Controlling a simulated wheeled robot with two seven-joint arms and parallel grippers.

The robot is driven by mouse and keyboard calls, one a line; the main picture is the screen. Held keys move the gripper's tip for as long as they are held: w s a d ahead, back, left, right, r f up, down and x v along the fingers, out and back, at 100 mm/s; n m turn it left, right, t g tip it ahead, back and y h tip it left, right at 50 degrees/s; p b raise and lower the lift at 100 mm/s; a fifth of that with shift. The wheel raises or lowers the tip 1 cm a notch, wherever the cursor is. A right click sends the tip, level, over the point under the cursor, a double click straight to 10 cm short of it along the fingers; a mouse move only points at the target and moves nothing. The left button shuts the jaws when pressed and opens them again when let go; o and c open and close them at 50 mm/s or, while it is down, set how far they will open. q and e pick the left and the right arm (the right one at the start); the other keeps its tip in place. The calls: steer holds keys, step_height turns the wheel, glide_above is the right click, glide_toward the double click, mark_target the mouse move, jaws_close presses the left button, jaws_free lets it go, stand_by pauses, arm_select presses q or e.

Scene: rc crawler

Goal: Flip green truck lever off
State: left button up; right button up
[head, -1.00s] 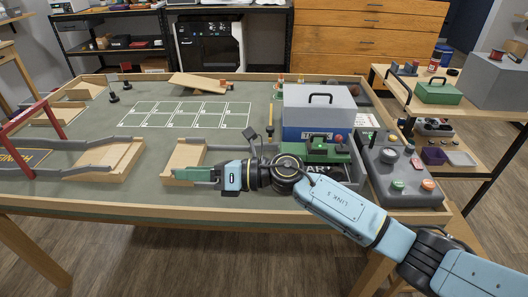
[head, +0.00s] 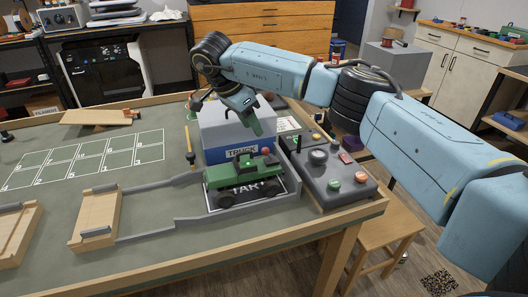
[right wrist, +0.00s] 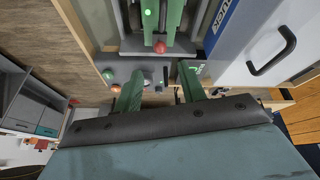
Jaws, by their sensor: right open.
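The green truck (head: 228,178) stands on the start pad (head: 276,187) in front of the grey and blue truck box. A small red knob (head: 265,152) shows at its right rear; the lever itself is too small to make out. My right gripper (head: 254,125) reaches over the box, fingers pointing down, above and behind the truck, touching nothing that I can see. In the right wrist view its green fingers (right wrist: 160,88) are apart and empty, with green truck parts (right wrist: 174,18) and a red knob (right wrist: 160,46) beyond them. My left gripper is out of view.
The truck box (head: 225,132) stands close behind the truck, under my right arm. A grey control box (head: 322,180) with green and orange buttons and an upright stick is to the right. Grey rails and a wooden ramp (head: 92,225) lie to the left.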

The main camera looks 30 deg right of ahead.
mark_target(264, 149)
steer(key=b+x, duration=0.2)
steer(key=x, duration=0.8)
steer(key=shift+a, duration=0.1)
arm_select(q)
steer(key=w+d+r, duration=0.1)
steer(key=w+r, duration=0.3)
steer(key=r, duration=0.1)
arm_select(e)
steer(key=shift+f, duration=0.55)
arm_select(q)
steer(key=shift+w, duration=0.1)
arm_select(e)
jaws_close()
